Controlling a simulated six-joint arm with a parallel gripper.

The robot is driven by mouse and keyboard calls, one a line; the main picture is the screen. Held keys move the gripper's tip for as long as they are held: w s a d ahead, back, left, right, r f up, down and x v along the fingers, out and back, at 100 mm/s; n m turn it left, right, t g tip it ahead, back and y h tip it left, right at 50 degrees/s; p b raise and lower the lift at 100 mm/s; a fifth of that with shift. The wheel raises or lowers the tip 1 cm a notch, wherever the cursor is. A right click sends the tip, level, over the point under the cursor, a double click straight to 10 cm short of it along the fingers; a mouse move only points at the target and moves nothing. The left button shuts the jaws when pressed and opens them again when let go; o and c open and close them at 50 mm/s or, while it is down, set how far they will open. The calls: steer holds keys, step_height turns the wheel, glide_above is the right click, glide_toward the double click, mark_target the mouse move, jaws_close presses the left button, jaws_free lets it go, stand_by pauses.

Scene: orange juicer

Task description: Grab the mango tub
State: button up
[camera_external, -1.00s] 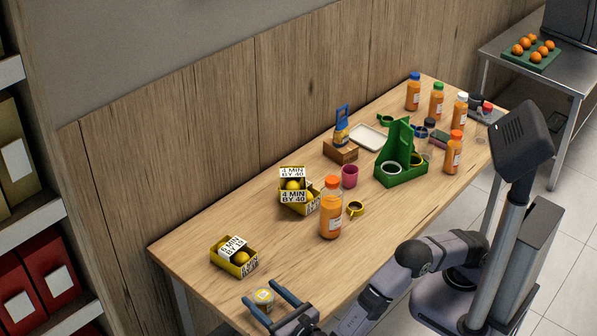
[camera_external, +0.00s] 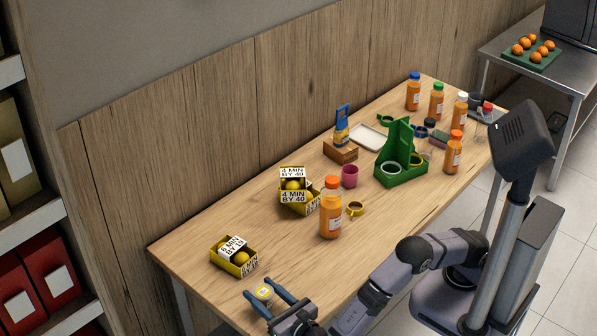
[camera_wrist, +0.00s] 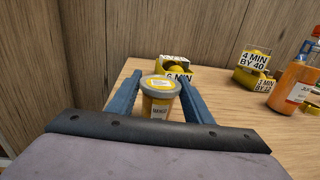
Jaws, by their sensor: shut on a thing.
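The mango tub (camera_wrist: 158,103) is a small yellow tub with a pale lid and a label. In the wrist view it stands upright between my two blue fingers. In the external view the tub (camera_external: 264,293) is near the front left corner of the table. My gripper (camera_external: 268,297) has a finger on each side of the tub and is shut on it. It also shows in the wrist view (camera_wrist: 160,98). The tub's base is partly hidden, and I cannot tell whether it touches the table.
A yellow box of mangoes (camera_external: 233,257) stands just beyond the tub. Stacked yellow boxes (camera_external: 297,192) and an orange juice bottle (camera_external: 331,212) are farther right. A green caddy (camera_external: 401,172) stands beyond these. The wooden table (camera_external: 210,222) has bare room between the boxes.

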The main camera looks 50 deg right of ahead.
mark_target(263, 291)
step_height(263, 291, up, 9)
steer(key=shift+f, duration=0.1)
stand_by(0.3)
